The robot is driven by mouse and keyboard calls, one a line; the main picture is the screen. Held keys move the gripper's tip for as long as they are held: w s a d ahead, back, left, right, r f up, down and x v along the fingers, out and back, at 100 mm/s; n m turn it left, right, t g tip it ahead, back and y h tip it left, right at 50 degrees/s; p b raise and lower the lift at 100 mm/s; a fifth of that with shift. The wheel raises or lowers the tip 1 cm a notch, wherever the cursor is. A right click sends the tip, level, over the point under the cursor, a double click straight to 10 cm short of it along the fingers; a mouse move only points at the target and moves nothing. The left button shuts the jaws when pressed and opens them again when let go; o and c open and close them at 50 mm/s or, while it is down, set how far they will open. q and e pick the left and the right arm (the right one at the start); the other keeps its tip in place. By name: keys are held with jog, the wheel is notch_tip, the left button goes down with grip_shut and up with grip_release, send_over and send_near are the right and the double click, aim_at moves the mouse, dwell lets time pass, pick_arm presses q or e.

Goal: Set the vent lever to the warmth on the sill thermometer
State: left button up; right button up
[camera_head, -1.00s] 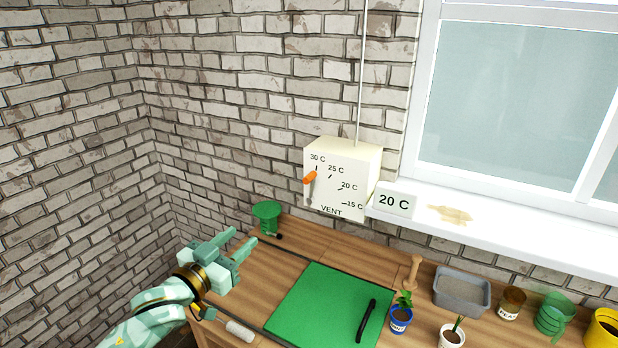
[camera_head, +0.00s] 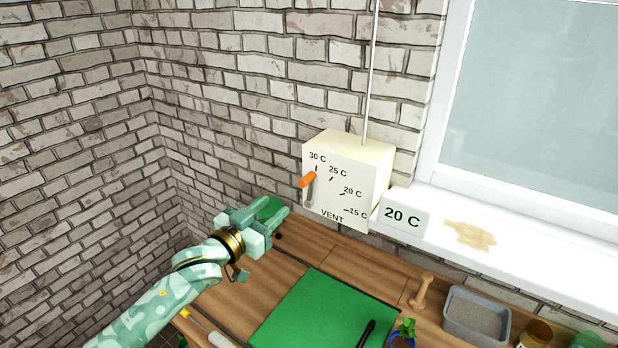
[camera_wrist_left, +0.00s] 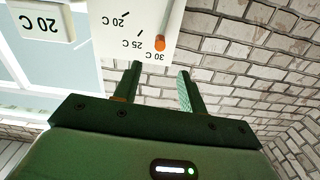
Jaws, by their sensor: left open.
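The vent box (camera_head: 352,188) is cream, on the brick wall, with marks for 30, 25, 20 and 15 C. Its lever has an orange knob (camera_head: 307,180) and points up near the 30 C mark. The sill thermometer (camera_head: 402,216) is a card reading 20 C beside the box. My left gripper (camera_head: 277,210) is open and empty, below and left of the knob. In the left wrist view, upside down, the knob (camera_wrist_left: 160,48) shows beyond and between the open fingers (camera_wrist_left: 158,80), apart from them. My right gripper is not in view.
A white sill (camera_head: 490,232) runs right of the box under the window. The wooden bench below carries a green mat (camera_head: 325,312), a wooden tool (camera_head: 421,290), a grey tray (camera_head: 476,315) and a potted plant (camera_head: 403,338).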

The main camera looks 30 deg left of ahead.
aim_at(299, 186)
pick_arm(q)
jog(key=w, duration=0.4)
jog(key=w+d, duration=0.1)
jog(key=w, duration=0.4)
jog(key=w+d, duration=0.1)
jog(key=w, duration=0.4)
jog(key=shift+b, duration=0.3)
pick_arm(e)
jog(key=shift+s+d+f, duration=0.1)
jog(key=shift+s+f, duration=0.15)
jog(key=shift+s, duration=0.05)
pick_arm(q)
jog(key=shift+c, duration=0.2)
grip_shut()
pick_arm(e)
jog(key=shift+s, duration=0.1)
